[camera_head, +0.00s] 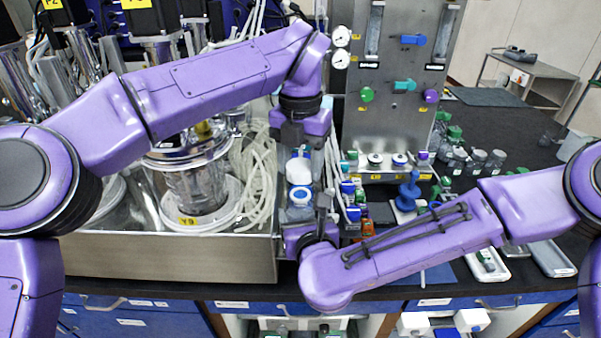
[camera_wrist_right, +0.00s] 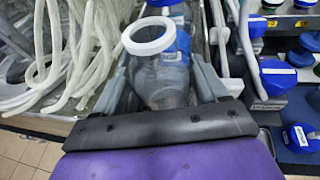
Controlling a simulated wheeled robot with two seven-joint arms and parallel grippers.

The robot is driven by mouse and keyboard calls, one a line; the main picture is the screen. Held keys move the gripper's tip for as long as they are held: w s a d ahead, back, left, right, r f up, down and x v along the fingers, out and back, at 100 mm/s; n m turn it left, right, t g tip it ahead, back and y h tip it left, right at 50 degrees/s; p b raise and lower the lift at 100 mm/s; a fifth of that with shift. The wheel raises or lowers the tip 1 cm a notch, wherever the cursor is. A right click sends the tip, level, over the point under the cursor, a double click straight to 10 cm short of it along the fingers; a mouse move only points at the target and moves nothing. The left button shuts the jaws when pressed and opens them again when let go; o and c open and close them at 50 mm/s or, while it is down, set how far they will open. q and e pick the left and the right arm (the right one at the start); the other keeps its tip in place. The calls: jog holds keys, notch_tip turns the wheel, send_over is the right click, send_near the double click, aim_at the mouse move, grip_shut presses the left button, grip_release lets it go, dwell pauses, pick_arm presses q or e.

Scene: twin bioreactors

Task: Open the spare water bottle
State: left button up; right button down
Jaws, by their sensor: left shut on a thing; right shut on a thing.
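The water bottle (camera_wrist_right: 165,82) is clear glass with a white ring at its neck, and no cap shows on it in the right wrist view. My right gripper (camera_wrist_right: 160,92) is shut around its body. In the head view the bottle (camera_head: 300,197) stands below my left gripper, and my right gripper (camera_head: 305,222) is partly hidden by my own arm. My left gripper (camera_head: 299,150) points down above the bottle, shut on a small blue thing that looks like the cap; the fingers hide most of it.
Coiled pale tubing (camera_head: 258,175) and a steel tray (camera_head: 170,262) lie left of the bottle. Blue-capped bottles (camera_wrist_right: 275,78) stand close on its right. A steel panel (camera_head: 390,80) with valves rises behind. The dark bench (camera_head: 510,130) has clear room at the back right.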

grip_release()
jog(key=shift+d, duration=0.1)
jog(key=shift+s, duration=0.1)
